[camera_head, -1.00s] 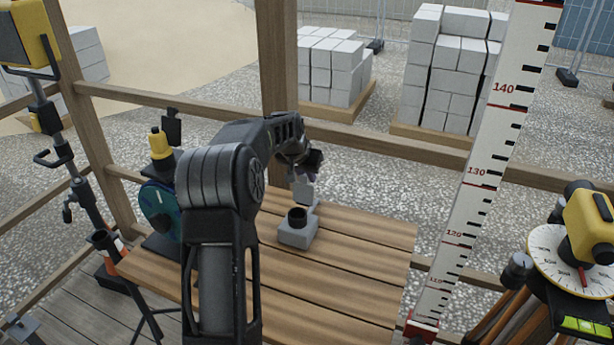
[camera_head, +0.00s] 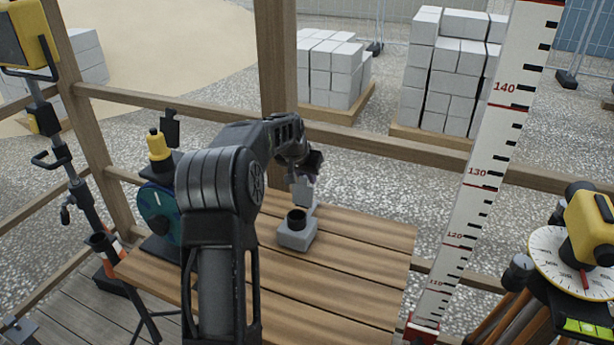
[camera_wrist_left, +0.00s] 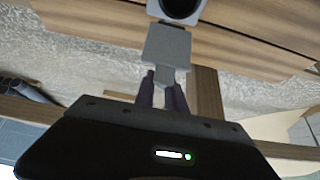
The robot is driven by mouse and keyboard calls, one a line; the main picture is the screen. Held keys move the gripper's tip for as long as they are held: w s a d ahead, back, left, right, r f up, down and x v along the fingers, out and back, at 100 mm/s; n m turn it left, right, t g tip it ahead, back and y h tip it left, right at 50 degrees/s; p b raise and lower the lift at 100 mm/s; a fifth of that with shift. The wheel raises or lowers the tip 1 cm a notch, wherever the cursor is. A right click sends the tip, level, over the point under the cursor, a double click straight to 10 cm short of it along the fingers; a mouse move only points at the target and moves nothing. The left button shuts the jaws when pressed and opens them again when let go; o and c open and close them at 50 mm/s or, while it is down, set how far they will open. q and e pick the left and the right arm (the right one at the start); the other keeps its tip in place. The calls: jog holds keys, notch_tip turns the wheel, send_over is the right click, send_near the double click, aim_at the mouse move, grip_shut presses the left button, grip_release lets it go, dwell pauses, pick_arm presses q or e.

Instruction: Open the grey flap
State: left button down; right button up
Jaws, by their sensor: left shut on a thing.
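A small grey box (camera_head: 297,236) with a round dark opening on top stands on the slatted wooden table. The grey flap (camera_head: 303,192) stands raised at the back of the box, and the opening is uncovered. My left gripper (camera_head: 309,174) is at the flap's upper end, partly hidden by my own arm. In the left wrist view, the fingers of my left gripper (camera_wrist_left: 163,88) are shut on the narrow tab of the flap (camera_wrist_left: 167,46). The box (camera_wrist_left: 182,14) with its dark opening shows at the top edge there. My right gripper is not in view.
The wooden table (camera_head: 350,262) is clear to the right of the box. A yellow-topped device (camera_head: 158,145) and a teal disc (camera_head: 157,214) stand at its left. A tall measuring staff (camera_head: 468,190) and a yellow instrument (camera_head: 588,228) stand at the right. A wooden rail runs behind.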

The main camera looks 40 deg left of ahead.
pick_arm(q)
jog(key=shift+s+d+f, duration=0.15)
jog(key=shift+s+f, duration=0.05)
jog(key=shift+f, duration=0.35)
dwell(0.4)
jog(key=c, duration=1.7)
grip_release()
jog(key=o, duration=0.3)
jog(key=shift+w+r, duration=0.1)
jog(key=shift+w, duration=0.05)
jog(key=shift+r, duration=0.1)
jog(key=shift+r, duration=0.1)
notch_tip(320, 180, up, 6)
jog(key=r+b, duration=0.1)
send_over(302, 202)
jog(key=shift+f, duration=0.25)
